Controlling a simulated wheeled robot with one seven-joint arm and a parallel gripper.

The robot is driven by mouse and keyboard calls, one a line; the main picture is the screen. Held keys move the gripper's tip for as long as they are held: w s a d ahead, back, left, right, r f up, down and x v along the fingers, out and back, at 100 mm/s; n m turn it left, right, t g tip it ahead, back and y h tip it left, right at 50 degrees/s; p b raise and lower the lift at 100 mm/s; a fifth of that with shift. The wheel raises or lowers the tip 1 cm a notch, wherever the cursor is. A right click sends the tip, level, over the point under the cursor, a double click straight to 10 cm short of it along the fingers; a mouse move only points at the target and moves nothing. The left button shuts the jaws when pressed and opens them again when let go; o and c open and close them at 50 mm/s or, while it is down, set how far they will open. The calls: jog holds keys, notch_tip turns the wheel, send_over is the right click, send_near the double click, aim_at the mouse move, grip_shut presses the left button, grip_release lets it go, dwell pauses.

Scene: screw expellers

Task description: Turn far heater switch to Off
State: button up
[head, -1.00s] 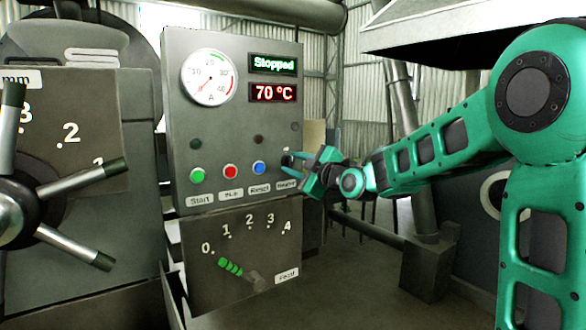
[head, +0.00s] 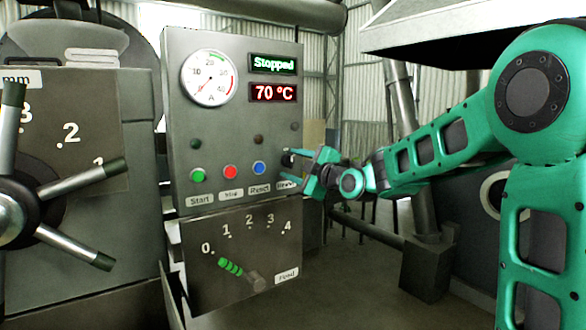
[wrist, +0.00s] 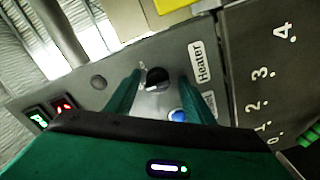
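The heater switch is a black rotary knob (wrist: 156,78) beside the "Heater" label (wrist: 201,62). In the head view the knob (head: 287,160) is at the right edge of the control panel, partly hidden by my gripper. My gripper (head: 301,168) is at the panel's right side, in front of the knob. In the wrist view its two green fingers (wrist: 160,92) are spread, with the knob seen between their tips and a gap on each side. Contact with the knob cannot be told. No second heater switch can be made out.
The grey control panel (head: 233,125) carries green, red and blue buttons (head: 230,172), a dial gauge (head: 210,77) and displays reading "Stopped" and "70 °C". Below is the feed lever (head: 236,270). A spoked handwheel (head: 18,210) stands at left.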

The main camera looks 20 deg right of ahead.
jog(key=v, duration=1)
jog(key=shift+s+d, duration=0.15)
jog(key=shift+s, duration=0.2)
jog(key=s+d+f+m+g+h, duration=0.3)
jog(key=s+d+f+m+g, duration=0.2)
jog(key=s+f, duration=0.4)
jog(key=s+d+f+m+g+h, duration=0.2)
jog(key=s+d+f+m+g, duration=0.2)
jog(key=s+d+f+m, duration=0.45)
jog(key=s+f+m+g, duration=0.4)
jog(key=s, duration=0.7)
jog(key=s+f+m+g, duration=0.4)
jog(key=s+f, duration=0.1)
jog(key=s, duration=0.6)
jog(key=shift+s+d+m, duration=0.3)
jog(key=shift+m, duration=0.05)
